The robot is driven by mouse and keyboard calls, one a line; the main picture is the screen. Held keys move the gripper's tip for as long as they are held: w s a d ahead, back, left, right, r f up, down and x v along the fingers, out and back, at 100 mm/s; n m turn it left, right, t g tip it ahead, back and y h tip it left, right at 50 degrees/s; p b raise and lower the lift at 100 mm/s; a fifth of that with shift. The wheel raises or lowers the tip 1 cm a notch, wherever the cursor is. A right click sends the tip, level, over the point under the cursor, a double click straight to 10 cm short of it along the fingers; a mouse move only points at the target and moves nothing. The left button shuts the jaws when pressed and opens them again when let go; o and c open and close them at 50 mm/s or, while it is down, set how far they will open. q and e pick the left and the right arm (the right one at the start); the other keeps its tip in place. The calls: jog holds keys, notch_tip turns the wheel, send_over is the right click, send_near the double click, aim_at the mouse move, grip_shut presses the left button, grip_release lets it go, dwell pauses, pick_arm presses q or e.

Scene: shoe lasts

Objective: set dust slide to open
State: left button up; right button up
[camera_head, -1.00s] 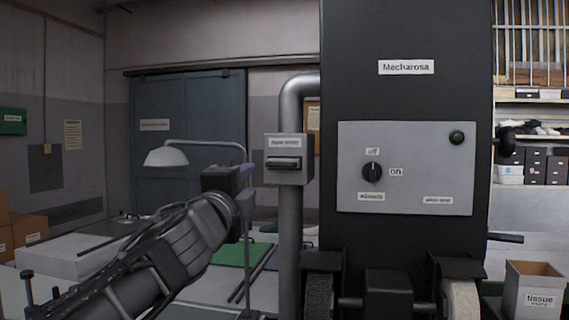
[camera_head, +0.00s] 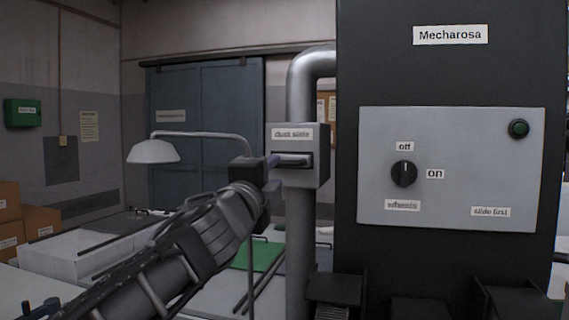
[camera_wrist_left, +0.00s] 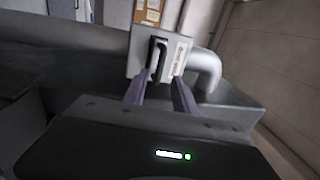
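The dust slide (camera_head: 299,137) is a grey box labelled "dust slide" on a vertical metal pipe, with a dark horizontal handle (camera_head: 294,160) on its front. My left gripper (camera_head: 272,172) is right at the handle's left end in the head view. In the left wrist view, its two fingers (camera_wrist_left: 158,94) are spread apart, with the handle (camera_wrist_left: 157,57) of the slide box (camera_wrist_left: 174,58) just beyond and between their tips. I cannot tell whether the fingers touch it. My right gripper does not show.
The black Mecharosa machine (camera_head: 450,75) stands right of the pipe. Its grey panel (camera_head: 470,150) has a black wheels knob (camera_head: 404,173) and a "slide first" label. A desk lamp (camera_head: 153,151) and a white box (camera_head: 60,262) are on the left.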

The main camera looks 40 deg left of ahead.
aim_at(282, 165)
pick_arm(q)
jog(key=p+x, duration=0.1)
jog(key=x, duration=0.6)
jog(key=shift+w+a, duration=0.1)
jog(key=shift+w, duration=0.3)
jog(key=shift+c, duration=0.3)
grip_shut()
dwell(0.8)
